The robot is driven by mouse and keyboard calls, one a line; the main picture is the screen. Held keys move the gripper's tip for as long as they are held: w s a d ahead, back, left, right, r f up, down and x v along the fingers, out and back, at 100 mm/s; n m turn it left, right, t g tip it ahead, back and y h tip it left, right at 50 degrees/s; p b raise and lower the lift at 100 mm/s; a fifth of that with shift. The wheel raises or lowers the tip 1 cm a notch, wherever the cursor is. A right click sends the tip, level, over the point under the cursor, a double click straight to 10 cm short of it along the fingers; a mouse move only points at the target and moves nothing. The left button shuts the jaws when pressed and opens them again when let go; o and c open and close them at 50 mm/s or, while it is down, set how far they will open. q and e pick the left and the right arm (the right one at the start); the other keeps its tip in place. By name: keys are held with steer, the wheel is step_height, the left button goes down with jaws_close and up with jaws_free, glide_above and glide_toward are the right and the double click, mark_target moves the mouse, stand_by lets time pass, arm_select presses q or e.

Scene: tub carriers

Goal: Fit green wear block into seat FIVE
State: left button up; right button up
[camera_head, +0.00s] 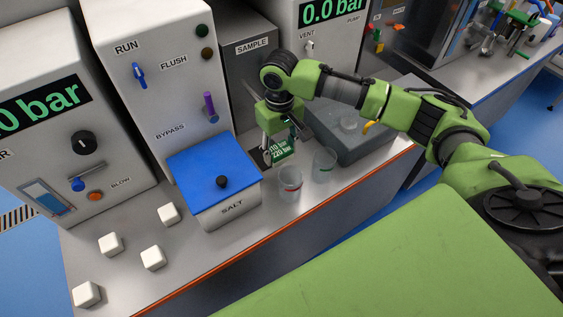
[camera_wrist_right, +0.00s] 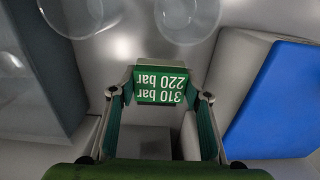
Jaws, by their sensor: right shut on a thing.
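My right gripper (camera_head: 277,142) is shut on a green block (camera_head: 279,154) with white lettering "310 bar" and "220 bar". The right wrist view shows the green block (camera_wrist_right: 161,86) between the two fingertips of the right gripper (camera_wrist_right: 160,96), lettering upside down there. The block is at the counter, in front of the SAMPLE panel (camera_head: 249,62). I cannot tell whether its underside touches the surface. A dark patch shows beside it. No seat marked FIVE is readable in either view. My left gripper is not in view.
Two clear glasses (camera_head: 290,185) (camera_head: 324,165) stand close in front of the block. A blue-lidded SALT box (camera_head: 228,209) stands to the left, a grey block-shaped unit (camera_head: 366,142) to the right. Several white cubes (camera_head: 152,257) lie at the counter's left end.

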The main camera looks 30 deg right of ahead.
mark_target(280, 163)
step_height(280, 163, down, 6)
steer(key=shift+r, duration=0.15)
steer(key=shift+s, duration=0.1)
steer(key=o, duration=0.7)
steer(key=shift+p, duration=0.3)
steer(key=o, duration=0.5)
